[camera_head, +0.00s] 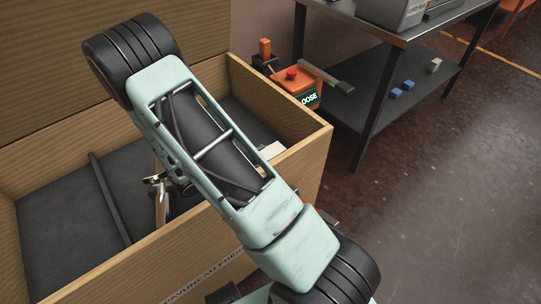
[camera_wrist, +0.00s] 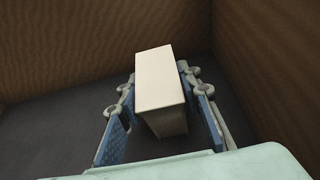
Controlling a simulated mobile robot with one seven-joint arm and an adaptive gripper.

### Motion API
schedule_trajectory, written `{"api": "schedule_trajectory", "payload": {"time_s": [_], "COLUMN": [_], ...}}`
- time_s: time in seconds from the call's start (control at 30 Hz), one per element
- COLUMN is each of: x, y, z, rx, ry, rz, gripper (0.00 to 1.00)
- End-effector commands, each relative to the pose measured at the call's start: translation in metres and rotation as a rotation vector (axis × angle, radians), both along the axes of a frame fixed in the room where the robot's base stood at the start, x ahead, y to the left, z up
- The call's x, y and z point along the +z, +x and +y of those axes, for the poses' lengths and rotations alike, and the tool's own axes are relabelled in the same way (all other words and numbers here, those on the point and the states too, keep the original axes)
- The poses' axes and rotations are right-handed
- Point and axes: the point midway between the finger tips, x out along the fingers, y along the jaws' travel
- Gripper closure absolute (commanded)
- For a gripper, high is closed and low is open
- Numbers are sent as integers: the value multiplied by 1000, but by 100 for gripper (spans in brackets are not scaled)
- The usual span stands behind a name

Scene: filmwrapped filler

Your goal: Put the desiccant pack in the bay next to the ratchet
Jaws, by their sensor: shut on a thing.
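In the wrist view, my gripper (camera_wrist: 161,112) has its two blue-padded fingers on either side of a plain cream block (camera_wrist: 160,78), which I take to be the desiccant pack. The gripper is shut on it, inside a brown-walled box with a dark floor, near a corner. No label shows on the block. In the head view my arm hides the gripper. A pale patch (camera_head: 273,149) shows by the box's right wall; I cannot tell if it is the same block. A shiny metal and tan item (camera_head: 158,195) shows left of my arm; I cannot tell if it is the ratchet.
The wooden box (camera_head: 311,160) has a dark lining and a dark divider bar (camera_head: 110,197) across its left part. Its walls stand close around my arm.

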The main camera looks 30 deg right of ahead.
Motion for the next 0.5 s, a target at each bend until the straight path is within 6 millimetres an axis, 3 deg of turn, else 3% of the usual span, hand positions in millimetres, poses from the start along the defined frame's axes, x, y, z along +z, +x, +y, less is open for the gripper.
{"api": "schedule_trajectory", "payload": {"time_s": [0.03, 0.07, 0.2, 0.5], "x": [-3, -2, -2, 0], "y": [0, 0, 0, 0], "z": [0, 0, 0, 0], "rx": [0, 0, 0, 0], "ry": [-1, 0, 0, 0], "rz": [0, 0, 0, 0], "gripper": [98, 65, 51, 51]}}
